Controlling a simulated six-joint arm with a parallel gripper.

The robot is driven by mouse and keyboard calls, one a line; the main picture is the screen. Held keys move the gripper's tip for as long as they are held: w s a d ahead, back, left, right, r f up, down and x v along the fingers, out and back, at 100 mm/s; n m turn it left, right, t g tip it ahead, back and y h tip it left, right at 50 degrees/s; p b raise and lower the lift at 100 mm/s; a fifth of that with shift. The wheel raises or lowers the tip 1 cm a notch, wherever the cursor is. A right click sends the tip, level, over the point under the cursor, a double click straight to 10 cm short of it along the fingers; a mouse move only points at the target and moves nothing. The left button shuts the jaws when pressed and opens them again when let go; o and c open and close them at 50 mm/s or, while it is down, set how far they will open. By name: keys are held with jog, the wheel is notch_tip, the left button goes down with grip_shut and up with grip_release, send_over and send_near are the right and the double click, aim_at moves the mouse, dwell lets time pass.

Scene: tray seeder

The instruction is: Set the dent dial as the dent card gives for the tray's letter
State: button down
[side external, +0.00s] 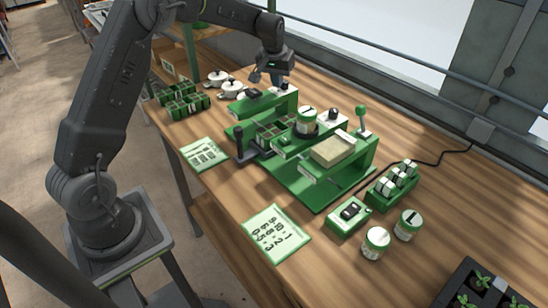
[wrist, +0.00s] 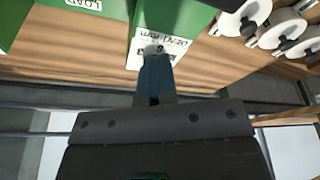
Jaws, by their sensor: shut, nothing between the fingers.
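My gripper (side external: 274,80) is shut and empty at the back end of the green seeder (side external: 318,193), close to its rear beam. In the wrist view the shut fingers (wrist: 155,62) overlap a white label (wrist: 172,42) on a green part; contact cannot be told. Dark knobs stand on the rear beam, one on its left (side external: 252,93) and one on its right (side external: 282,87); which is the dent dial is unclear. A green-white card with several lines of figures (side external: 276,234) lies in front, and a smaller card (side external: 205,152) lies left. The dark-celled tray (side external: 270,128) sits in the seeder; its letter is unreadable.
Two jars (side external: 376,242) (side external: 408,225), a small switch box (side external: 350,214) and a green rack (side external: 392,184) stand right. White-lidded pots (side external: 232,88) and green blocks (side external: 183,98) are at the back left.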

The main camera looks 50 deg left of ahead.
aim_at(286, 94)
jog(key=shift+d+f, duration=0.25)
jog(key=shift+f, duration=0.3)
jog(key=shift+w+d, duration=0.15)
jog(key=shift+d, duration=0.3)
jog(key=shift+w+d, duration=0.3)
jog(key=shift+d, duration=0.1)
jog(key=shift+w, duration=0.1)
jog(key=shift+d, duration=0.15)
jog(key=shift+s+d, duration=0.2)
jog(key=shift+s, duration=0.05)
jog(key=shift+a+r, duration=0.15)
jog(key=shift+r, duration=3.05)
